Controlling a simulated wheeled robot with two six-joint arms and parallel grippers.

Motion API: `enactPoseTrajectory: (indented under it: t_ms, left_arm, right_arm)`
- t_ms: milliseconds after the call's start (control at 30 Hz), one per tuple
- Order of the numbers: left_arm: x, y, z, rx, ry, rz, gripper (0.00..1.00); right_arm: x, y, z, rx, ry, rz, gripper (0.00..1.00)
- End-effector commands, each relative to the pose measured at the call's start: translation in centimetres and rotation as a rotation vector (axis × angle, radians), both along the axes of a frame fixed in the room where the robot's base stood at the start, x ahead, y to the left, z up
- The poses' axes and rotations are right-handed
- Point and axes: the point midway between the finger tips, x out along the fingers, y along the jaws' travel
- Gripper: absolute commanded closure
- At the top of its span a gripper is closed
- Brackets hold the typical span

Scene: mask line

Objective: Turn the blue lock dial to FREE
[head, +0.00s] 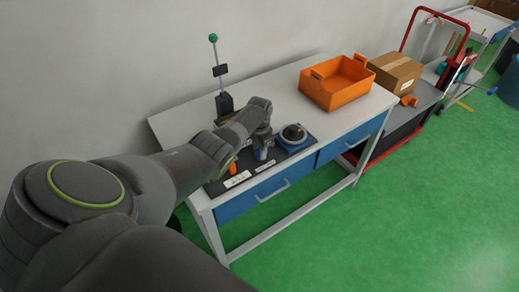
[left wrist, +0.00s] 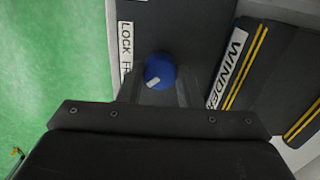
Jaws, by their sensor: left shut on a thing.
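The blue lock dial (left wrist: 160,68) is a round knob with a short white mark on its lower left part in the left wrist view. It sits on a black panel (left wrist: 185,25), beside a white label reading LOCK (left wrist: 126,38); lettering below it, starting FR, is partly hidden by my gripper. My left gripper (left wrist: 158,90) is shut on the dial, one finger on each side. In the head view my left gripper (head: 262,143) points down at the panel on the bench, with a bit of the blue dial (head: 261,154) showing. My right gripper is not in view.
A WINDER label (left wrist: 228,68) and yellow-striped part lie right of the dial. On the bench (head: 345,122) stand a blue unit with black knob (head: 294,137), an orange handle (head: 232,168), a green-topped post (head: 220,70) and an orange bin (head: 335,95). A cardboard box (head: 395,73) is beyond.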

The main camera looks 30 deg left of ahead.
Motion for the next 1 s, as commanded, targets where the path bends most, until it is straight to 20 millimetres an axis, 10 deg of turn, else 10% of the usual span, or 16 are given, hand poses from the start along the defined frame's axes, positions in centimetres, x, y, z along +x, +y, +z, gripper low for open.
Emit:
enactPoseTrajectory:
  t_ms: [267, 300, 467, 1000]
  left_arm:
    - [0.2, 0.1, 0.2, 0.001, -0.005, 0.002, 0.91]
    - [0.2, 0.1, 0.2, 0.001, -0.005, 0.002, 0.67]
    - [0.1, 0.1, 0.1, 0.001, -0.004, 0.002, 0.46]
    - [0.1, 0.1, 2.2, 0.000, -0.004, 0.001, 0.46]
  right_arm:
    - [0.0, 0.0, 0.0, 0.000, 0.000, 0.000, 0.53]
    - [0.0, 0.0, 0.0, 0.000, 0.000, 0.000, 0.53]
    - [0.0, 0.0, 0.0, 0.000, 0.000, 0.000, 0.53]
    - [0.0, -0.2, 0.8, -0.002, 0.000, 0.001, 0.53]
